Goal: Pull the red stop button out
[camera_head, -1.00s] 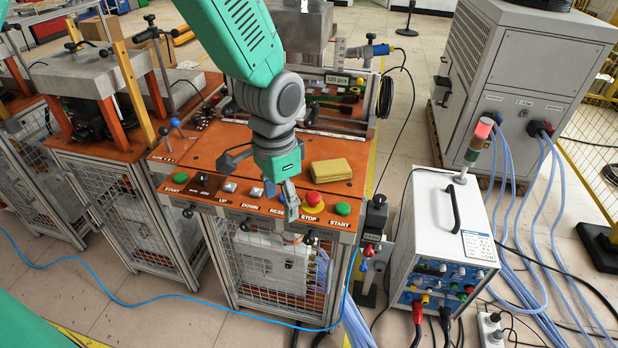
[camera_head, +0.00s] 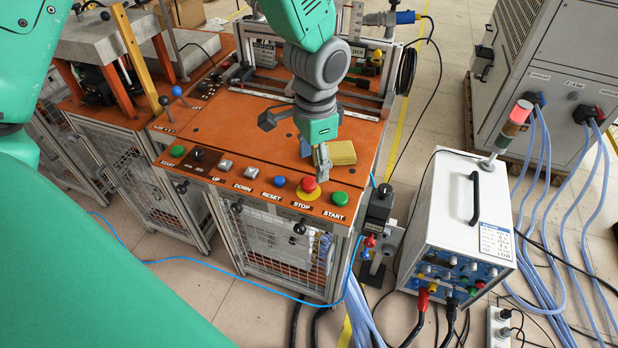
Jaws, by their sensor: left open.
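The red stop button (camera_head: 309,185) is a round mushroom cap on a yellow base, near the right end of the orange control panel (camera_head: 228,150). It stands between the blue reset button (camera_head: 279,181) and the green start button (camera_head: 340,198). My left gripper (camera_head: 317,164) points down just behind and above the red cap, slightly to its right. It is open and holds nothing. A narrow finger shows close to the cap; whether it touches the cap I cannot tell. My right gripper is not in view.
A yellow block (camera_head: 342,153) lies on the panel right behind my gripper. A white power unit (camera_head: 462,215) with cables stands to the right. Black and blue knobbed levers (camera_head: 177,91) stand at the panel's back left. My green arm links fill the left foreground.

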